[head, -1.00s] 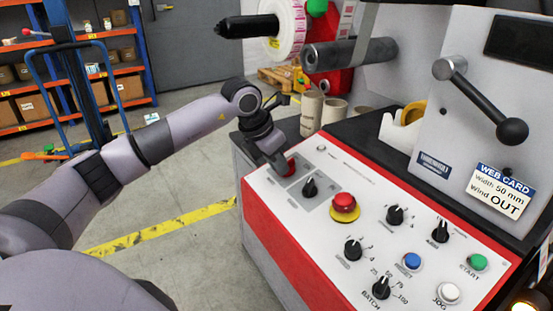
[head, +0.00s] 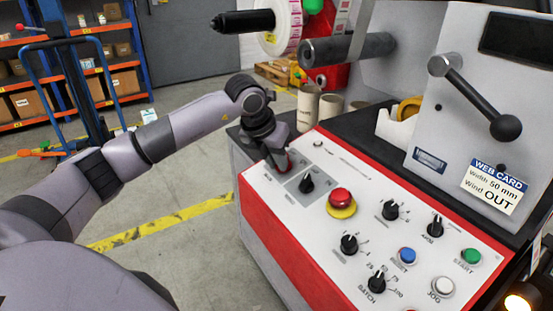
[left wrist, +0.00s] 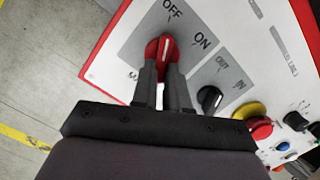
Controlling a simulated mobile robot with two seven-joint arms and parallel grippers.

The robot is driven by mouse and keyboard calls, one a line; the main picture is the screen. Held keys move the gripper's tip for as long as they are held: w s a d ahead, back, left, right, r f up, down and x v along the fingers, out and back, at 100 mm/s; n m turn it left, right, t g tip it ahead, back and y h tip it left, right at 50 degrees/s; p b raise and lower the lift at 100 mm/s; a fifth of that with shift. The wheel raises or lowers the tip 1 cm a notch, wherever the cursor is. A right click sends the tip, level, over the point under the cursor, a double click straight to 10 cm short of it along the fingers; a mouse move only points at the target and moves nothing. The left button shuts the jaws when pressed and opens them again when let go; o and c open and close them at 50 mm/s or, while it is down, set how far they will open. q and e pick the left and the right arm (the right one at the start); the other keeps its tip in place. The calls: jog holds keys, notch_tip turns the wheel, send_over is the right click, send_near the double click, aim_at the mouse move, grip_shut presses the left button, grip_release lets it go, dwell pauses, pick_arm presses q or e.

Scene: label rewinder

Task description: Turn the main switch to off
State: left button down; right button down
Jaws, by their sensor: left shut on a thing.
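The main switch (left wrist: 161,50) is a red knob with a white line, on a grey plate marked OFF and ON. In the left wrist view its white line points up, roughly at the word OFF. My left gripper (left wrist: 163,72) is shut on the knob, with one dark finger on each side. In the head view my left gripper (head: 280,162) reaches down to the panel's far left corner and hides most of the switch. My right gripper is not in view.
Close to the switch is a black IN/OUT selector (head: 307,183). The red emergency button (head: 341,198) on its yellow ring and several knobs and buttons lie further right on the white panel (head: 318,225). Cardboard cores (head: 307,108) stand behind the gripper.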

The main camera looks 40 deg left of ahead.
pick_arm(q)
jog(key=c, duration=1.1)
grip_release()
jog(key=shift+c, duration=0.2)
jog(key=v, duration=0.7)
jog(key=shift+r, duration=0.15)
